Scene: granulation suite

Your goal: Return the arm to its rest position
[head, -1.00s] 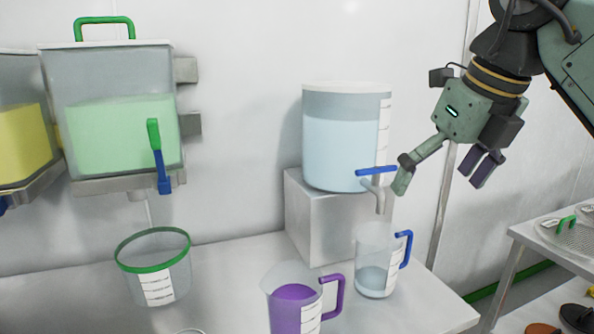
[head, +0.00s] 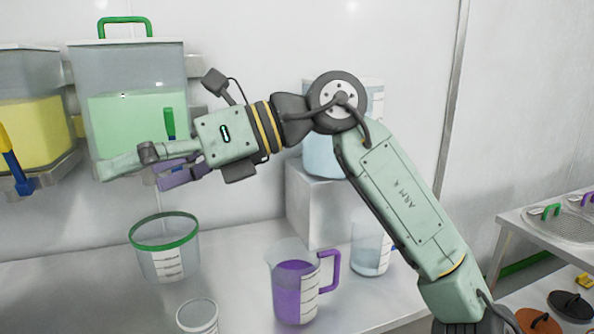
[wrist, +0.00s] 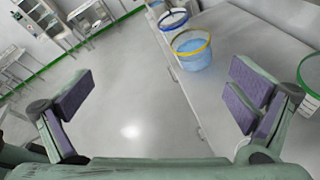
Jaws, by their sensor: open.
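My gripper (head: 145,170) is in front of the green-liquid hopper in the head view, above the green-rimmed bucket and apart from it. It points left. In the wrist view my gripper (wrist: 160,115) is open, with its purple-padded fingers wide apart and nothing between them. My arm reaches across the head view from the lower right and hides most of the blue-liquid tank (head: 318,160).
The green hopper (head: 165,75) and yellow hopper (head: 35,110) hang on the wall. On the bench stand the green-rimmed bucket (head: 165,262), purple jug (head: 295,285), blue-handled jug (head: 370,255) and a small cup (head: 197,318). The wrist view shows a yellow-rimmed blue bucket (wrist: 192,52) and open floor.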

